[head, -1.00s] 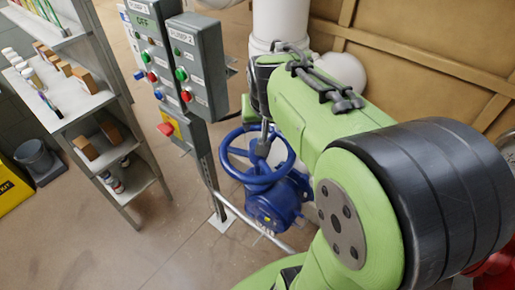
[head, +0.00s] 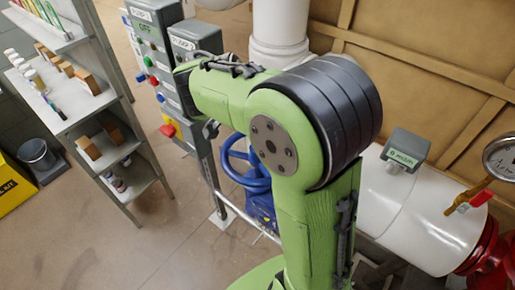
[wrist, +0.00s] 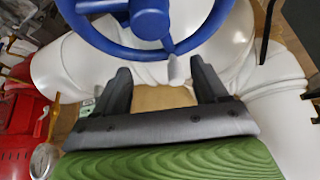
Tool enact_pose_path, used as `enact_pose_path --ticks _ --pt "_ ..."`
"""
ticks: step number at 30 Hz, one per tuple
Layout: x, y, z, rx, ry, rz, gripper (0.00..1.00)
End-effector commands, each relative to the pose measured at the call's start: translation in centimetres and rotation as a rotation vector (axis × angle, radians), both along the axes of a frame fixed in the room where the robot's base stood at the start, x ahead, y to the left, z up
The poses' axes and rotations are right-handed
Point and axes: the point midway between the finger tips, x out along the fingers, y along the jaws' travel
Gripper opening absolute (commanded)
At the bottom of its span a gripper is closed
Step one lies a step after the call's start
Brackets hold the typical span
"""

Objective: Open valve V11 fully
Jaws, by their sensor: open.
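A blue handwheel valve (head: 258,186) stands low on the pipework in the head view, partly hidden behind my green arm. No V11 label can be read on it. In the wrist view the blue handwheel (wrist: 150,22) fills the top, with its hub, a spoke and the near rim showing. My gripper (wrist: 165,78) is open, with two dark fingers spread just below the near rim. A light grey stub (wrist: 176,69) shows between the fingers, below the rim; I cannot tell whether it belongs to the wheel. Nothing is held, and no finger clearly touches the rim.
Grey pump control boxes (head: 155,40) with coloured buttons stand on a post left of the valve. A shelf rack (head: 95,95) is farther left. Thick white pipe (head: 425,215) with a gauge (head: 502,155) lies at right. Open floor (head: 150,240) is at front left.

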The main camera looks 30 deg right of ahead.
Motion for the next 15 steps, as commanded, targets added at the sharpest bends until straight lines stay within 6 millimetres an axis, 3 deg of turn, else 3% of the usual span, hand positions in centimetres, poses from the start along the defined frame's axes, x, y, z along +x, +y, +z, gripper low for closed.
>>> enact_pose_path --ticks 15 --pt "-0.4 1.5 -5.1 0.001 0.002 0.003 0.72"
